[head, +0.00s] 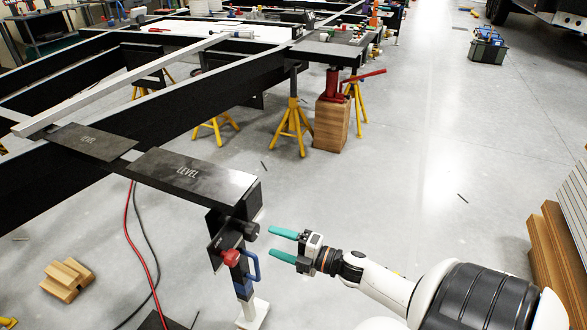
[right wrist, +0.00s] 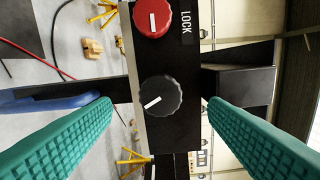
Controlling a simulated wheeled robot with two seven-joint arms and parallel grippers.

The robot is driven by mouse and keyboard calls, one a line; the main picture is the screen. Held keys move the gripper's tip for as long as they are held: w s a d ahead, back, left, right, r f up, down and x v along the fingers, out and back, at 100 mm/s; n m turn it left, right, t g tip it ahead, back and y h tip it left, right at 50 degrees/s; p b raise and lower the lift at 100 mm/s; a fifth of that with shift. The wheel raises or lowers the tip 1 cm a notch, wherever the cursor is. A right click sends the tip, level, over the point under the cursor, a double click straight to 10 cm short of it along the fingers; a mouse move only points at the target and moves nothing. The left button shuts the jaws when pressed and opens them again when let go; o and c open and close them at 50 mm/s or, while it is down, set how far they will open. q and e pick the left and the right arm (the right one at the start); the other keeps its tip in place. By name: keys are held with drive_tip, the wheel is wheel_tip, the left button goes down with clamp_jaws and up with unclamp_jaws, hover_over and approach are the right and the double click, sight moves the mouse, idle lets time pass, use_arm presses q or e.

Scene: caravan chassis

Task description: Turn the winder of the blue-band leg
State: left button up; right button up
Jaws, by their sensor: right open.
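The blue-band leg (head: 243,288) stands under the near corner of the chassis, with a white foot on the floor. Its black panel carries a red knob (head: 231,257) marked LOCK in the right wrist view (right wrist: 152,17), and a black knob (head: 248,230) with a white pointer line (right wrist: 160,94). A blue handle (head: 251,265) sticks out beside the leg and shows at the left of the wrist view (right wrist: 62,103). My right gripper (head: 282,244) is open and empty, its teal fingers pointing at the panel. In the wrist view the black knob lies between the fingertips, apparently untouched.
Plates marked LEVEL (head: 195,174) lie on the chassis beam above the leg. A red hose (head: 139,245) and a dark cable hang left of it. Wooden blocks (head: 67,279) lie on the floor.

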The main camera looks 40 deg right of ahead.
use_arm(q)
drive_tip(key=shift+s+f, duration=0.3)
drive_tip(key=shift+f, duration=0.45)
use_arm(e)
drive_tip(key=v, duration=0.4)
drive_tip(key=shift+s+d, duration=0.1)
drive_tip(key=shift+s, duration=0.15)
